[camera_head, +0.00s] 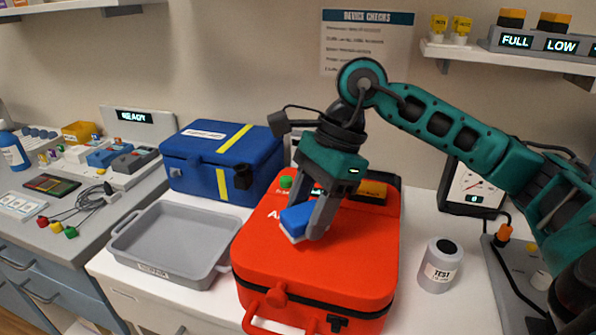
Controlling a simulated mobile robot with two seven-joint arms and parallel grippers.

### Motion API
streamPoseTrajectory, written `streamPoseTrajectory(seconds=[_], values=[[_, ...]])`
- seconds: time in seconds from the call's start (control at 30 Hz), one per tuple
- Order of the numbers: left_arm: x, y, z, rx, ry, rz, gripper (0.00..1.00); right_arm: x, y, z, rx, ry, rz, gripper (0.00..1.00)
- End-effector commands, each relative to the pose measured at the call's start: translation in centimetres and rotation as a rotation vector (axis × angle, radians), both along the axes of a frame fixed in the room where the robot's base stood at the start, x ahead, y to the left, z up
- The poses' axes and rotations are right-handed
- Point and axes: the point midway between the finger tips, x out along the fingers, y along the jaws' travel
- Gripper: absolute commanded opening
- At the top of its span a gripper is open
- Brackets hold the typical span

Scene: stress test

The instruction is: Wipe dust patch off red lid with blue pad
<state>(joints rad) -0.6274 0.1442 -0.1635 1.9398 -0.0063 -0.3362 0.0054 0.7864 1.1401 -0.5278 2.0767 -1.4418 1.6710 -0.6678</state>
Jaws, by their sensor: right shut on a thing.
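The red case with its red lid (318,268) stands on the white counter, its handle toward the front. My right gripper (308,222) reaches down over the lid and is shut on the blue pad (296,217). The pad has a pale underside and is at or just above the lid's surface; I cannot tell whether it touches. No dust patch can be made out on the lid; the pad and fingers hide part of it. White lettering on the lid is partly covered. My left gripper is not in view.
A grey tray (122,241) lies left of the red case, and a blue box (198,185) stands behind the tray. A jar marked TEST (437,277) and a dial gauge (470,187) stand to the right. Shelves hang above.

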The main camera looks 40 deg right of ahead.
Motion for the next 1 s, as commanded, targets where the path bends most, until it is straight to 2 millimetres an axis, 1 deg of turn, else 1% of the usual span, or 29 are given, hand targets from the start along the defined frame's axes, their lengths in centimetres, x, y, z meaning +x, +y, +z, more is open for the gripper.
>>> streamPoseTrajectory(seconds=[0.03,0.5,0.6,0.7,1.0], values=[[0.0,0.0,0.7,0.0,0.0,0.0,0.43,-0.1,-0.1,0.7,-0.002,0.004,-0.001,0.26],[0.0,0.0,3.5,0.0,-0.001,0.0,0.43,-0.4,-0.5,4.9,-0.001,0.003,-0.01,0.26],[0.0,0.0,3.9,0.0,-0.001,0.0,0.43,-0.5,-0.6,5.6,-0.002,0.003,-0.011,0.26],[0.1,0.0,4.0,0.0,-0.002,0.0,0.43,-0.5,-0.6,5.8,-0.002,0.003,-0.011,0.26],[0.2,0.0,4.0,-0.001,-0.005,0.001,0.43,-0.5,-0.6,5.8,-0.002,0.005,-0.011,0.26]])
